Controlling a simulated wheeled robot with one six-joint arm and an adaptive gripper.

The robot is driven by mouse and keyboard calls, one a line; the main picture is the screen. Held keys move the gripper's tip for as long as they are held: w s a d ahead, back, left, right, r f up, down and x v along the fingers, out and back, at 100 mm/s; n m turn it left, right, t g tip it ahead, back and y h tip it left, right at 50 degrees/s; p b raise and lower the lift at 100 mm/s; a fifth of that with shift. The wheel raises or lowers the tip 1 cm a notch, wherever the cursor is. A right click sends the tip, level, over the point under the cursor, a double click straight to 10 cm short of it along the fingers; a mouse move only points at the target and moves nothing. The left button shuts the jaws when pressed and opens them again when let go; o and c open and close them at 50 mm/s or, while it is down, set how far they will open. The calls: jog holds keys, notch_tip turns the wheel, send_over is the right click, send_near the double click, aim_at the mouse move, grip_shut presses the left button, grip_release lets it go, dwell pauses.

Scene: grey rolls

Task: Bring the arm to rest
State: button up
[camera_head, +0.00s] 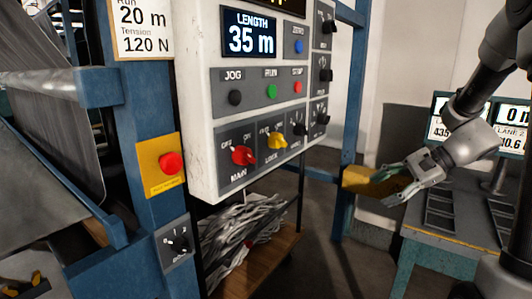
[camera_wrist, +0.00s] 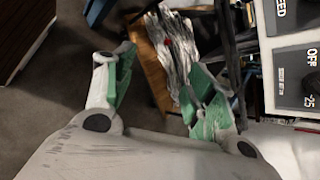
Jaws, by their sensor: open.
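My gripper (camera_head: 384,188) is at the right in the head view, in front of a yellow part by the blue frame. I cannot tell whether it touches that part. In the wrist view my gripper (camera_wrist: 158,78) has its green-padded fingers spread, with nothing held between them. Beyond the fingers lie the dark floor and a wooden shelf. My arm comes in from the upper right in the head view.
A white control panel (camera_head: 205,95) with knobs and buttons stands left of my gripper. Crumpled grey scrap (camera_head: 240,225) lies on a wooden shelf (camera_head: 265,268) below. A grey-topped table (camera_head: 465,232) and display screens (camera_head: 442,128) are at the right.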

jog(key=s+d+r+n+h, duration=0.1)
jog(key=s+r+n+h, duration=0.1)
jog(key=s, duration=0.5)
jog(key=s+d+r+n+h, duration=0.1)
jog(key=s+r+n+h, duration=0.2)
jog(key=s+n, duration=0.4)
jog(key=s+d+r+n+t+h, duration=0.1)
jog(key=s+r+n+h, duration=0.2)
jog(key=s, duration=0.4)
jog(key=shift+d+n+h, duration=0.35)
jog(key=shift+n+h, duration=0.35)
jog(key=shift+n, duration=0.1)
